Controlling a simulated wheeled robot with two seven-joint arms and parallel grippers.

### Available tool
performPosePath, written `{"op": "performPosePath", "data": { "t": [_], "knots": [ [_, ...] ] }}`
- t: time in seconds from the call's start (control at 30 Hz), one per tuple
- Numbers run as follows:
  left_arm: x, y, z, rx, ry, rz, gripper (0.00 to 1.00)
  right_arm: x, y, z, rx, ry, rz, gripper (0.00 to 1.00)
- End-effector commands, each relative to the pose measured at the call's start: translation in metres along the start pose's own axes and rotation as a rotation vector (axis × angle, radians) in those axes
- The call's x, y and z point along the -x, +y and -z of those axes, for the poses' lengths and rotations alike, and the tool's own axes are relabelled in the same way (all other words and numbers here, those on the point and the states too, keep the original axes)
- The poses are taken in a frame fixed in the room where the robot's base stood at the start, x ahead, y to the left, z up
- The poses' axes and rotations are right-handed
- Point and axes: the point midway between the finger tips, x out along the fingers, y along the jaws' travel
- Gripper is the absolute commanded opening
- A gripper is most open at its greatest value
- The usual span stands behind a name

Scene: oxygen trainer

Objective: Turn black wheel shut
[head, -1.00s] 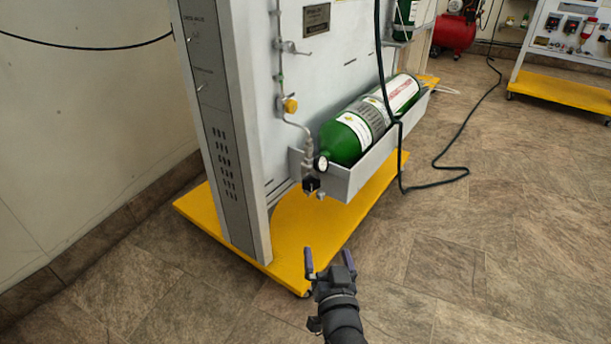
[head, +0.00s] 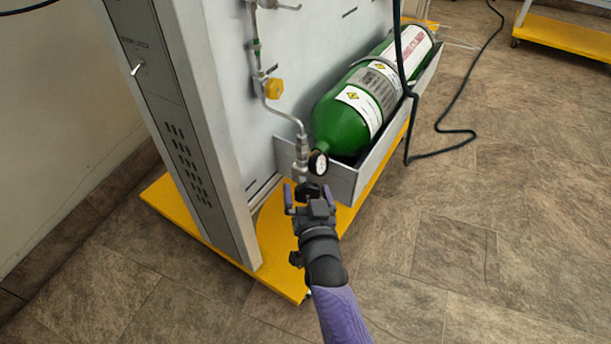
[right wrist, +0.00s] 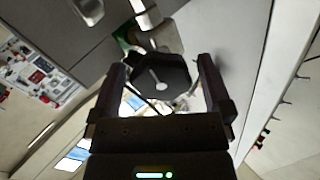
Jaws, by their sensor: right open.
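The black wheel (right wrist: 160,82) shows in the right wrist view as a dark knob with a light centre screw, between the two fingers of my right gripper (right wrist: 165,85). My left gripper is not in view.
A green cylinder (head: 340,125) lies in a grey tray (head: 343,182) right of the pipe. A yellow valve knob (head: 273,88) sits higher on the pipe. The grey panel post (head: 205,130) stands left on a yellow base (head: 283,268). A dark hose (head: 408,120) hangs at right.

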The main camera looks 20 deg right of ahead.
Motion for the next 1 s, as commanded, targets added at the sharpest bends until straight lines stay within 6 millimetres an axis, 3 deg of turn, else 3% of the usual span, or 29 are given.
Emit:
{"op": "performPosePath", "data": {
  "t": [0.23, 0.63, 1.0],
  "knots": [
    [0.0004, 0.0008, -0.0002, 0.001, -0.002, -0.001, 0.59, -0.0006, -0.0008, 0.0006, 0.000, 0.000, 0.000, 1.00],
    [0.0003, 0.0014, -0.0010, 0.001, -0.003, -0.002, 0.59, -0.0005, -0.0007, 0.0005, 0.000, 0.001, 0.000, 0.15],
    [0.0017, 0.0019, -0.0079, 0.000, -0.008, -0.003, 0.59, -0.0005, -0.0009, 0.0016, -0.074, 0.002, 0.001, 0.15]
  ]
}}
